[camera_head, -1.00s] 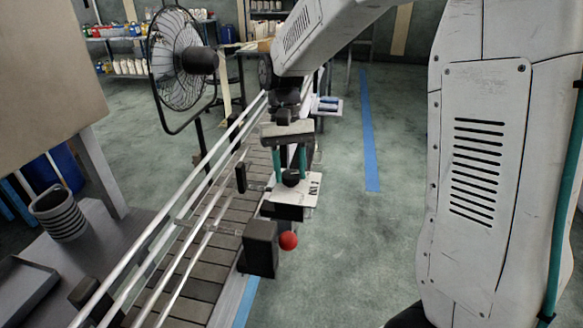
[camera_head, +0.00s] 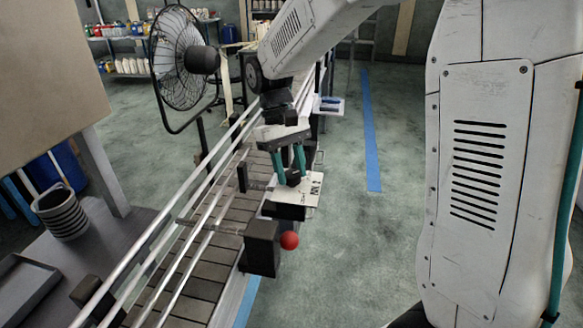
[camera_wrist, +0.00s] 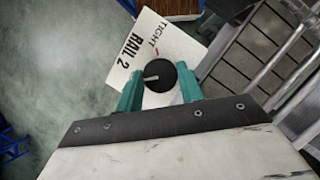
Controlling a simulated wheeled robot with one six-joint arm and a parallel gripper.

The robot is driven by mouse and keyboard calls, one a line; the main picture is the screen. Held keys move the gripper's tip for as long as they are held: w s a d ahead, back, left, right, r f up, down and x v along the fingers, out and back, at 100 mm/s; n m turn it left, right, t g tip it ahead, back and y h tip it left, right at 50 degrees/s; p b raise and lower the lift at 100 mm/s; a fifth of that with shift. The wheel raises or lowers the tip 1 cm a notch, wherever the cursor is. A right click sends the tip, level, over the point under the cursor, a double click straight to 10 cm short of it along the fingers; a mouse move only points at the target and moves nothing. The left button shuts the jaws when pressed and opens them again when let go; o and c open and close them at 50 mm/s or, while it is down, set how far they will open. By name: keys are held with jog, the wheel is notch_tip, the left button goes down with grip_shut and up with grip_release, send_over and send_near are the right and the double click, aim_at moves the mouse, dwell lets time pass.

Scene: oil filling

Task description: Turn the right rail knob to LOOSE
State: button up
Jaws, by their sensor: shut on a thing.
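The right rail knob (camera_wrist: 158,82) is a round black knob with a pale pointer line, seen in the wrist view on a white label plate (camera_wrist: 143,47). The plate reads "RAIL 2" and "TIGHT"; I see no LOOSE mark, and part of the plate is hidden behind my fingers. My gripper (camera_wrist: 160,92) has its two green fingers on either side of the knob, shut on it. In the head view my gripper (camera_head: 292,178) points down over the plate (camera_head: 314,188) beside the conveyor. The knob is largely hidden there.
A black block with a red ball knob (camera_head: 289,240) stands just in front of the plate. The slatted conveyor (camera_head: 203,275) with metal rails (camera_head: 165,240) runs along the left. A black fan (camera_head: 182,60) stands behind it. The floor to the right is clear.

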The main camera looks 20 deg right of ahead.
jog(key=shift+s+f, duration=0.1)
jog(key=shift+s, duration=0.05)
jog(key=o, duration=1)
jog(key=v, duration=0.8)
